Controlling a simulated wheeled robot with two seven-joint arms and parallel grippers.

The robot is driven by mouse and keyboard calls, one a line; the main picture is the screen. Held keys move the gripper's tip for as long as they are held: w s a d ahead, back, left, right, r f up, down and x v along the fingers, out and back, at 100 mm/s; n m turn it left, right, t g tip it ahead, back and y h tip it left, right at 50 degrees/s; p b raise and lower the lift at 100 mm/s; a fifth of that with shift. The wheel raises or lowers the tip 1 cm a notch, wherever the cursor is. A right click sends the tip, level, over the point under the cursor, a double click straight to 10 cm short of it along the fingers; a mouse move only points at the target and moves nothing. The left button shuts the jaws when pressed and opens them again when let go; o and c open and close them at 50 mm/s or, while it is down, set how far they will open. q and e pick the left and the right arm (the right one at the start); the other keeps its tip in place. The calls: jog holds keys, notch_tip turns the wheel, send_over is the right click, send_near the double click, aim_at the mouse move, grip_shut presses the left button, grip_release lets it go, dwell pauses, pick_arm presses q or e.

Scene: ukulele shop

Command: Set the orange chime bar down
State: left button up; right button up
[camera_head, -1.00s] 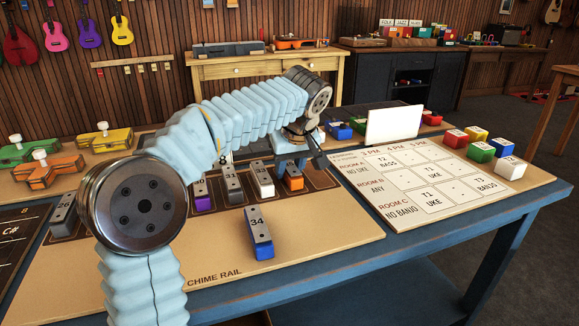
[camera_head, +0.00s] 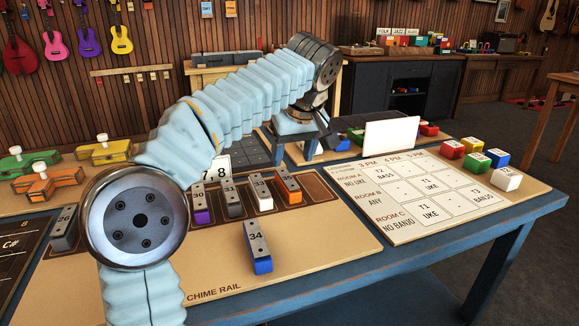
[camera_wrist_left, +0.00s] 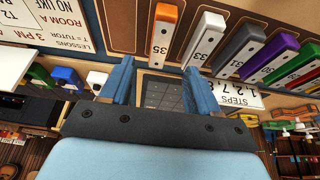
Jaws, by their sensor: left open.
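The orange chime bar (camera_head: 289,194), with a grey top plate, sits in the row on the chime rail (camera_head: 318,188) at the row's right end, beside the white bar (camera_head: 265,202). In the left wrist view the orange bar (camera_wrist_left: 165,22) shows the number 35. My left gripper (camera_head: 305,150) is above and behind the row, open and empty. Its two fingers (camera_wrist_left: 160,84) are spread in the wrist view, apart from the orange bar. My right gripper is not seen.
A blue bar marked 34 (camera_head: 262,265) stands in front of the row. A purple bar (camera_head: 202,215) and a dark bar (camera_head: 234,209) are left of the white one. A lesson board (camera_head: 400,232) with colored blocks lies at right. An upright white card (camera_head: 391,134) stands behind it.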

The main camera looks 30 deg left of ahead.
pick_arm(q)
jog(key=v, duration=0.3)
